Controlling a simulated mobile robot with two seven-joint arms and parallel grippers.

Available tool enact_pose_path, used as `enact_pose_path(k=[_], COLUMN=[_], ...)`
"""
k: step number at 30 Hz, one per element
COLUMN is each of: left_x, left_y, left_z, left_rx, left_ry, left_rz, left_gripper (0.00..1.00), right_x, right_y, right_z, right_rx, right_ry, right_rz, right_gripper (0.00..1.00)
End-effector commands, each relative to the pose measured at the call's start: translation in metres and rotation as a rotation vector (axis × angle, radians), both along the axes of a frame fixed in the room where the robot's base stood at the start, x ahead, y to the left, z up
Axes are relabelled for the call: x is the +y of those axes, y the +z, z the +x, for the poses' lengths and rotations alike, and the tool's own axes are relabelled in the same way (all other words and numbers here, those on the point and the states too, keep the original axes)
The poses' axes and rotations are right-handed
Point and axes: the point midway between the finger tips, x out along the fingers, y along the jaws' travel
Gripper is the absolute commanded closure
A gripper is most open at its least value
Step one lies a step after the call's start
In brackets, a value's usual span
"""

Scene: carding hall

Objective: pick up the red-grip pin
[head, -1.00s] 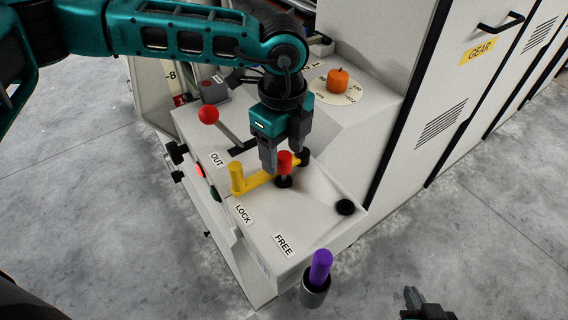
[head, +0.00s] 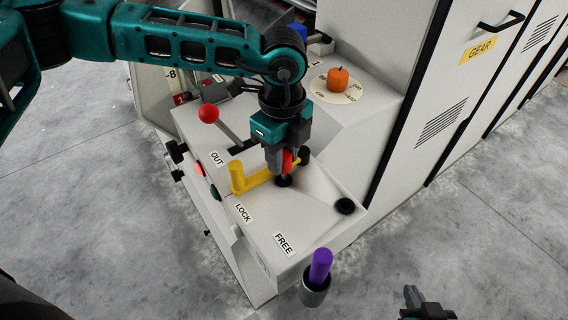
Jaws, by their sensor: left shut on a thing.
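The red-grip pin (head: 288,161) stands upright in a black-collared hole in the white machine top, at the yellow lever by the LOCK label. My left gripper (head: 281,164) reaches down from above and is shut on its red grip; the fingers hide part of it. The pin's lower end is hidden in the dark collar. My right gripper (head: 417,298) is at the bottom right edge, away from the machine and partly cut off; its finger gap is unclear.
The yellow lever (head: 238,178) is close beside the pin. A red-ball lever (head: 209,114) and an orange knob (head: 338,78) stand farther back. An empty black hole (head: 345,206) is near FREE. A purple-grip pin (head: 320,266) sits in a grey cup at the front corner.

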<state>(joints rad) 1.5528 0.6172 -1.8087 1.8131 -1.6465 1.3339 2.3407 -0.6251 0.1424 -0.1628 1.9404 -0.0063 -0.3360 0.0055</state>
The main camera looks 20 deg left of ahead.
Motion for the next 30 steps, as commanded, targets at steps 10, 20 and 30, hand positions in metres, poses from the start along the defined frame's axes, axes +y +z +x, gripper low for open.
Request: enact_pose_path(k=[10,20,30], left_x=[0.0,0.0,-0.001], left_y=[0.003,0.044,0.129], left_z=[0.0,0.001,0.001], left_rx=[-0.002,-0.005,-0.005], left_ry=[0.001,0.001,0.0], left_rz=[-0.001,-0.002,-0.003], left_gripper=[0.99,1.0,1.0], right_x=[0.0,0.0,0.0], right_y=[0.0,0.0,0.001], right_z=[0.0,0.0,0.0], right_rx=[0.0,0.0,0.0], right_ry=[0.0,0.0,0.0], right_rz=[0.0,0.0,0.0], right_gripper=[1.0,1.0,1.0])
